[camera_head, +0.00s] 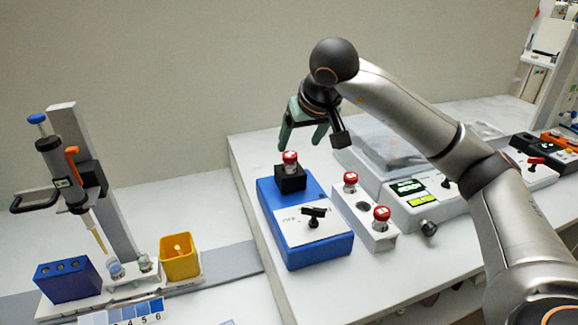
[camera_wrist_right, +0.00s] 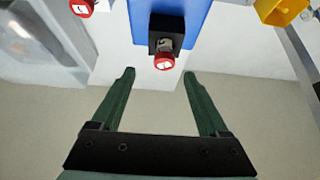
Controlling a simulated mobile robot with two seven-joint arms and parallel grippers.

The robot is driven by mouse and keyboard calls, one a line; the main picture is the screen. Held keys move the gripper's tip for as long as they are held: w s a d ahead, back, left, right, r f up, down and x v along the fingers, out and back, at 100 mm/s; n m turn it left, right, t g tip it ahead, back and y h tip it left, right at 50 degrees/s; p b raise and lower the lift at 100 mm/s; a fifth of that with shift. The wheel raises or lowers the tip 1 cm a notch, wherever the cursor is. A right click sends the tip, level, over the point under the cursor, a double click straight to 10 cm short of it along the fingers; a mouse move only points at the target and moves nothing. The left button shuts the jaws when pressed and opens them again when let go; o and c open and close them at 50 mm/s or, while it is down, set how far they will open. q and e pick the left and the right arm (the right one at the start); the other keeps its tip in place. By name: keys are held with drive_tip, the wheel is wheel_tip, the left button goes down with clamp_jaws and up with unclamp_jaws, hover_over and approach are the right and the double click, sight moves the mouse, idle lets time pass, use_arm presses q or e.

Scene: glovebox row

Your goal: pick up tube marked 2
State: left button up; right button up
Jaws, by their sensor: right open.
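Three red-capped tubes are in view. One tube (camera_head: 290,158) stands upright in a black holder on the blue device (camera_head: 277,217). The other two stand in a white rack to its right, a farther tube (camera_head: 350,181) and a nearer tube (camera_head: 381,214). The cap marks are too small to read surely. My right gripper (camera_head: 303,139) is open and empty, above and a little behind the tube on the blue device. In the right wrist view that tube (camera_wrist_right: 164,61) lies ahead, between and just beyond the open fingertips (camera_wrist_right: 159,75), apart from them. My left gripper is not in view.
The white rack (camera_head: 378,242) stands close to the right of the blue device, which has a black lever (camera_head: 313,216). A white instrument (camera_head: 425,207) stands farther right. A pipette stand (camera_head: 96,180) and yellow cup (camera_head: 180,258) are at left.

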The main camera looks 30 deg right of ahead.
sight(290, 155)
drive_tip(key=x, duration=0.7)
drive_tip(key=shift+w+a+f, duration=0.2)
drive_tip(key=shift+w+a, duration=0.1)
drive_tip(key=shift+w, duration=0.1)
clamp_jaws()
